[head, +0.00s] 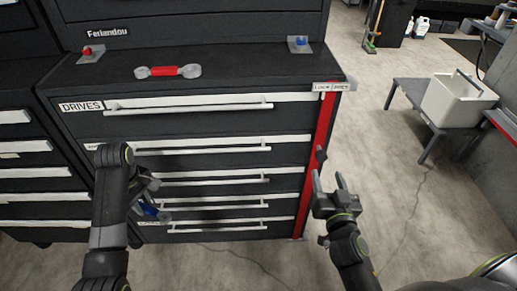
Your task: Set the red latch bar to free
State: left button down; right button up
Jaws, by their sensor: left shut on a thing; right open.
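The red latch bar (322,130) runs upright down the right front edge of the black drawer cabinet in the head view. A dark knob (321,155) sticks out from it partway down. A small two-part label plate (331,87) sits at its top; I cannot tell which side the bar stands at. My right gripper (329,178) is open and empty, just below and right of the knob, apart from it. My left gripper (150,190) is shut on a small blue thing (150,210) in front of the lower drawers, partly hidden by the gripper.
The drawers have long white handles (190,106) and look shut. A red-gripped tool (168,71) lies on the cabinet top. At right, a white bin (457,100) stands on a low grey table (408,92). The floor between is clear.

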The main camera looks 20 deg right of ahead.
aim_at(322, 160)
jog(key=x, duration=0.9)
jog(key=shift+s+a, duration=0.1)
jog(key=shift+f, duration=0.1)
grip_shut()
